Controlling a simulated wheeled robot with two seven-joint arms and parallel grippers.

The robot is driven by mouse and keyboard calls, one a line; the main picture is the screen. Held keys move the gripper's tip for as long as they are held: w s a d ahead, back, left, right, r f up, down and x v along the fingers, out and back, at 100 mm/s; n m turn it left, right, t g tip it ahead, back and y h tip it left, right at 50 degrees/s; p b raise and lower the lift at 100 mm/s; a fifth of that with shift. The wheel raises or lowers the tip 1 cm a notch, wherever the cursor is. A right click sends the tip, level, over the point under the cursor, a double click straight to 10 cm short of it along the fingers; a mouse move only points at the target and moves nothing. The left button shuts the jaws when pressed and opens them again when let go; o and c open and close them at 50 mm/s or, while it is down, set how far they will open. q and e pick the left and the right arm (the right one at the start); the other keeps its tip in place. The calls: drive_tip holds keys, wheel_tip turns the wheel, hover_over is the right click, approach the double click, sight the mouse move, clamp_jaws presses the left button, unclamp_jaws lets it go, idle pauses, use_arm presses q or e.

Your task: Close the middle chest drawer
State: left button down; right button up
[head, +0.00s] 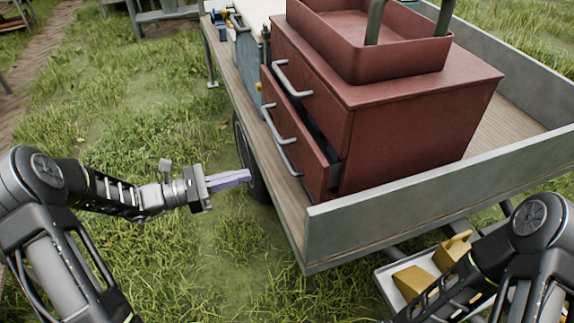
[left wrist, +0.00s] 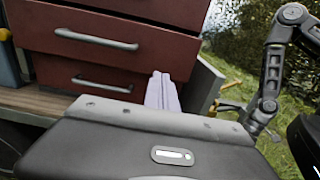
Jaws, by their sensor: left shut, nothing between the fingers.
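The dark red chest (head: 420,130) stands on the trailer bed. Its middle drawer (head: 305,138) is pulled partly out, with a dark gap behind its front. The top drawer's handle (head: 292,80) sits farther back, above it. A lower handle (head: 286,155) shows beneath the middle one. My left gripper (head: 247,176) is shut and empty, outside the trailer's side, left of the chest and apart from it. In the left wrist view its pale fingers (left wrist: 163,90) show in front of the red drawer fronts (left wrist: 120,48). My right gripper is out of sight; only its arm shows.
A red open tray (head: 370,45) sits on the chest. The grey trailer wall (head: 420,225) rises at the near side. A pale tray with yellow items (head: 412,282) lies below, near my right arm. Grass around my left gripper is clear.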

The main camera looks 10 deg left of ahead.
sight(306, 160)
use_arm(q)
drive_tip(key=p+x, duration=0.1)
drive_tip(key=x, duration=1.3)
drive_tip(key=b+x, duration=0.1)
drive_tip(key=x, duration=0.3)
drive_tip(key=shift+w+d, duration=0.1)
drive_tip(key=shift+d, duration=0.1)
drive_tip(key=shift+r, duration=0.1)
drive_tip(key=shift+a, duration=0.15)
